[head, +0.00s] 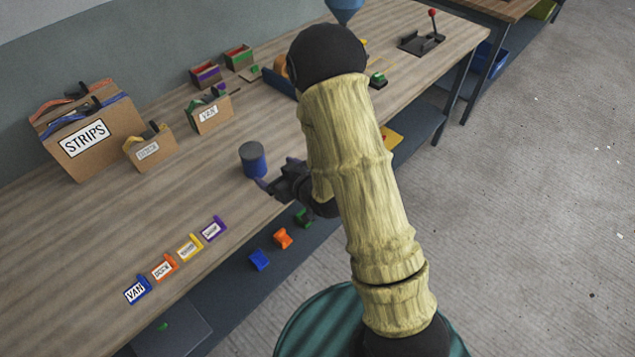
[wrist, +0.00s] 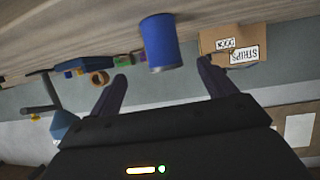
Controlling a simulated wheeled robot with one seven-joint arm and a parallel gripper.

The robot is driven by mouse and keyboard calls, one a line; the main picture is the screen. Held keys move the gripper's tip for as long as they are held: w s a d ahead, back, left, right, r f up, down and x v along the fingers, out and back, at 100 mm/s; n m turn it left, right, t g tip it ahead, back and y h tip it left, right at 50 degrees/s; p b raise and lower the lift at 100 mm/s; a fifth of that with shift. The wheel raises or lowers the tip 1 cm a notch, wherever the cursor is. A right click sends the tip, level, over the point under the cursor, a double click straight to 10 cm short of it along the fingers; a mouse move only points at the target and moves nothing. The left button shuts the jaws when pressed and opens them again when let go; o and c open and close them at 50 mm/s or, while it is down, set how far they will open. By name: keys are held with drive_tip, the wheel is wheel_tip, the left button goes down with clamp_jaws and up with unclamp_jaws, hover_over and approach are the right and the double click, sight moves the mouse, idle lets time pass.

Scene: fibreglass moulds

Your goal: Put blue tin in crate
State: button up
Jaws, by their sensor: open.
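The blue tin (head: 252,160), a plain cylinder with a greyish top, stands upright on the wooden bench near its front edge. It also shows in the wrist view (wrist: 161,42), between and beyond my two fingertips. My gripper (head: 272,174) is open and empty beside the tin, to its right and toward the front edge; in the wrist view (wrist: 162,68) the fingers are spread wide. I cannot tell whether a finger touches the tin. A blue crate-like container (head: 489,60) sits under the far table; my arm hides part of the bench.
Labelled cardboard boxes, STRIPS (head: 82,135) and VAN (head: 211,114) among them, stand along the wall. Several small coloured label holders (head: 163,267) line the front left of the bench. A lower shelf holds small coloured pieces (head: 259,260).

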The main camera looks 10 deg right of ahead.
drive_tip(key=s+d+r+m+g+h, duration=0.3)
drive_tip(key=s+d+r+g+h, duration=0.15)
drive_tip(key=d, duration=0.45)
drive_tip(key=s+d+r+m+g+h, duration=0.1)
drive_tip(key=s+r+g, duration=0.1)
drive_tip(key=s, duration=0.4)
drive_tip(key=s+d+r+m+g+h, duration=0.1)
drive_tip(key=s+d+r+g, duration=0.1)
drive_tip(key=s, duration=0.5)
drive_tip(key=shift+r+m+g, duration=0.35)
drive_tip(key=shift+r+m, duration=0.05)
drive_tip(key=shift+r, duration=0.4)
drive_tip(key=shift+o, duration=0.5)
drive_tip(key=shift+d, duration=0.1)
